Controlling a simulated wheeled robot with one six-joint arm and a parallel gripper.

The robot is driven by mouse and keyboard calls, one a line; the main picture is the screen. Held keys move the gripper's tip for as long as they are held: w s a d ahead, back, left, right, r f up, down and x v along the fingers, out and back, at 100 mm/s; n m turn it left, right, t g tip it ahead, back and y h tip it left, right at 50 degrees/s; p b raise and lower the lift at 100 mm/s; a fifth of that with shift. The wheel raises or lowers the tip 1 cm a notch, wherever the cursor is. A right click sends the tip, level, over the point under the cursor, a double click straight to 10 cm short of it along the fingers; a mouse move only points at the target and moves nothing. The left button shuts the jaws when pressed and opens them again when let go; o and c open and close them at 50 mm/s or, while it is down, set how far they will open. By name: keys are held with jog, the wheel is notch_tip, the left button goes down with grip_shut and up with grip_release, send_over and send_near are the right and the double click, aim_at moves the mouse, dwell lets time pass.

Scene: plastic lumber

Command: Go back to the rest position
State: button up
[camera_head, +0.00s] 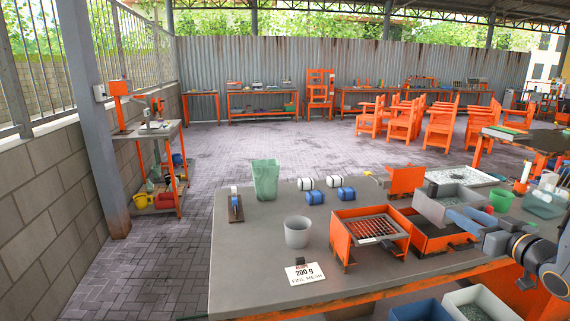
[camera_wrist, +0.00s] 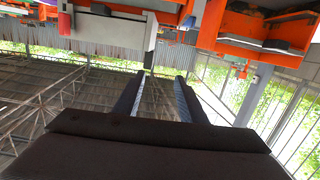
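My gripper (camera_wrist: 160,79) is open in the wrist view. Its two dark fingers stand apart with nothing held between them. In the head view my arm reaches in from the right edge, over the right part of the grey workbench (camera_head: 262,262). The wrist view is upside down, with the roof below and the bench things along the top.
The front left of the bench is clear.

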jog(key=s+a+f+m+g+h, duration=0.1)
jog(key=a+f+g+h, duration=0.1)
jog(key=a+f+g, duration=0.3)
jog(key=a+f+m+g+h, duration=0.1)
jog(key=a+f+g+h, duration=0.1)
jog(key=a, duration=0.4)
jog(key=s+a+f+g+y, duration=0.1)
jog(key=s+a+g, duration=0.7)
jog(key=s+a, duration=0.8)
jog(key=s, duration=0.3)
jog(key=shift+a+f+g, duration=0.25)
jog(key=shift+f+g, duration=0.05)
jog(key=shift+f, duration=0.1)
